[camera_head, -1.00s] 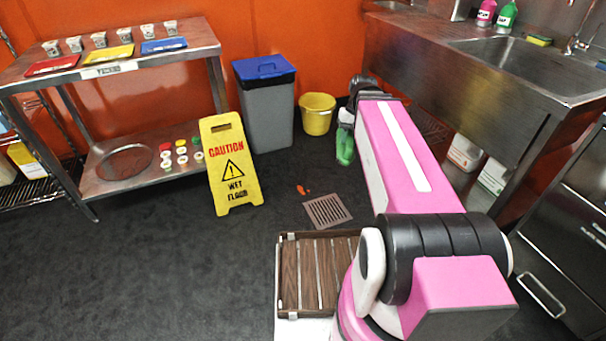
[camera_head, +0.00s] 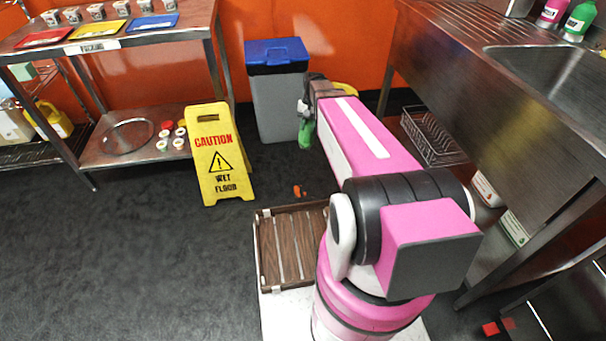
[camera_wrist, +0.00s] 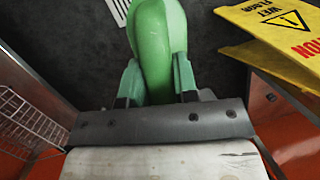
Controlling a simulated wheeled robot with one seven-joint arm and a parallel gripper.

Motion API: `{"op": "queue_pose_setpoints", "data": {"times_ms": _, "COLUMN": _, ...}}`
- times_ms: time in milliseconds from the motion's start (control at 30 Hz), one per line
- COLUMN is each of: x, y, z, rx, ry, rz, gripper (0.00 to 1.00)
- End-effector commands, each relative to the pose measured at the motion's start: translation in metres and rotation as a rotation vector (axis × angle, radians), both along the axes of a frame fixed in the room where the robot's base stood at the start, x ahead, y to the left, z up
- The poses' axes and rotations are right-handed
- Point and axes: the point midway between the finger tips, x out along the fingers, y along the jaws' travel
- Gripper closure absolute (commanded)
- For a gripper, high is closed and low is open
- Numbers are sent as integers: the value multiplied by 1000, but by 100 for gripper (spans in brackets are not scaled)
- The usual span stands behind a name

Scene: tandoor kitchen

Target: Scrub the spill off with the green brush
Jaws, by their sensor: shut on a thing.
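The green brush (camera_head: 306,134) hangs from my gripper (camera_head: 306,104) at the far end of the pink arm. In the wrist view my gripper (camera_wrist: 158,82) is shut on the green brush (camera_wrist: 157,35), with a finger on each side of it. The spill (camera_head: 298,191) is a small orange-red patch on the dark floor, just right of the yellow sign. The brush is in the air, above and apart from the spill in the head view. The spill cannot be made out in the wrist view.
A yellow wet-floor sign (camera_head: 219,156) stands left of the spill. A grey bin with a blue lid (camera_head: 276,100) stands behind. A steel sink counter (camera_head: 500,110) is on the right, with a wire rack (camera_head: 433,140) under it. The floor at left is open.

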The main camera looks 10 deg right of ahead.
Motion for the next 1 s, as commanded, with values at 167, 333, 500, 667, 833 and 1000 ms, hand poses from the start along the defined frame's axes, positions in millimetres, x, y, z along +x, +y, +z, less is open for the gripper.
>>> {"op": "queue_pose_setpoints", "data": {"times_ms": 167, "x": 41, "y": -1, "z": -82, "rx": -14, "ry": 45, "rz": -56, "gripper": 92}}
{"op": "queue_pose_setpoints", "data": {"times_ms": 333, "x": 64, "y": 0, "z": -161, "rx": -30, "ry": 85, "rz": -110, "gripper": 92}}
{"op": "queue_pose_setpoints", "data": {"times_ms": 500, "x": 79, "y": 0, "z": -246, "rx": -48, "ry": 124, "rz": -163, "gripper": 92}}
{"op": "queue_pose_setpoints", "data": {"times_ms": 667, "x": 83, "y": 1, "z": -315, "rx": -63, "ry": 154, "rz": -205, "gripper": 92}}
{"op": "queue_pose_setpoints", "data": {"times_ms": 833, "x": 82, "y": 1, "z": -358, "rx": -74, "ry": 171, "rz": -232, "gripper": 92}}
{"op": "queue_pose_setpoints", "data": {"times_ms": 1000, "x": 80, "y": 2, "z": -375, "rx": -78, "ry": 179, "rz": -242, "gripper": 92}}
